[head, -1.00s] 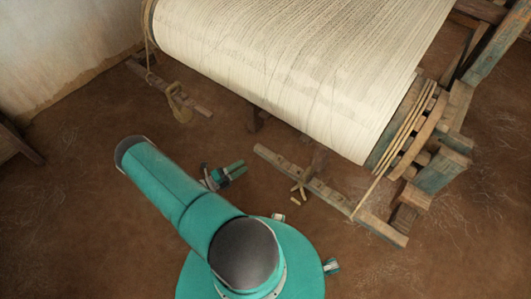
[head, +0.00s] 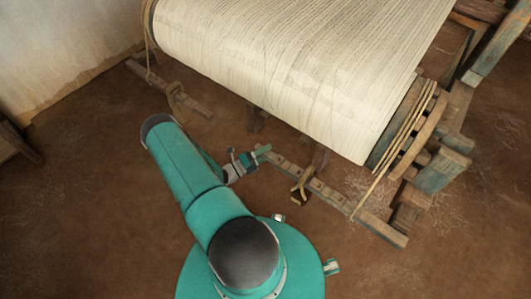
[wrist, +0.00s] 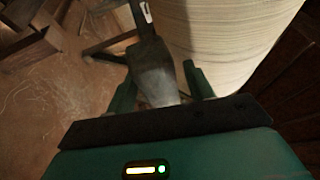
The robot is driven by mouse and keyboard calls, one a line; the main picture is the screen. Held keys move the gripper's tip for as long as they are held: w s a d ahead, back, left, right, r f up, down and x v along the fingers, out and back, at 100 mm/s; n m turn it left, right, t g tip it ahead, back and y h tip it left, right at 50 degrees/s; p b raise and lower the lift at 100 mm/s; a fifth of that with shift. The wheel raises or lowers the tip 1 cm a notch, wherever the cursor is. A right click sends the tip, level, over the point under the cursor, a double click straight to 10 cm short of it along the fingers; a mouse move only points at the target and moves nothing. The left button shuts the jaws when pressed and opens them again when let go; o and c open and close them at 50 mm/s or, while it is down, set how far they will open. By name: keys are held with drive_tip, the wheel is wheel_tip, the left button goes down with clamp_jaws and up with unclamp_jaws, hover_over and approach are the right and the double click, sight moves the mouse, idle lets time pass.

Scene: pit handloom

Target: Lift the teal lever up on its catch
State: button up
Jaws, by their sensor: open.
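My gripper (head: 252,157) is at the left end of a worn wooden bar with holes (head: 330,196), low in front of the loom. In the wrist view my gripper (wrist: 160,82) is open, with one teal finger on each side of a grey, worn bar end (wrist: 155,78). I cannot tell whether the fingers touch it. This bar is likely the lever, but its teal colour is not clear. A small forked wooden piece (head: 300,182) sits at the bar's middle and may be the catch. My palm hides the bar's near end.
The large cream warp roll (head: 300,70) hangs over the bar's far side; it also shows in the wrist view (wrist: 230,40). Ropes (head: 400,145) run down from its right end. A second low bar (head: 160,85) lies at left. The floor in front is clear.

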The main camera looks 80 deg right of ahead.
clamp_jaws()
drive_tip(key=shift+m, duration=0.7)
wheel_tip(320, 180, up, 7)
drive_tip(key=shift+s+f, duration=0.1)
drive_tip(key=shift+a, duration=0.1)
drive_tip(key=shift+f, duration=0.1)
unclamp_jaws()
drive_tip(key=v, duration=1.3)
drive_tip(key=shift+w+a, duration=0.2)
drive_tip(key=shift+w, duration=0.15)
drive_tip(key=shift+c, duration=0.2)
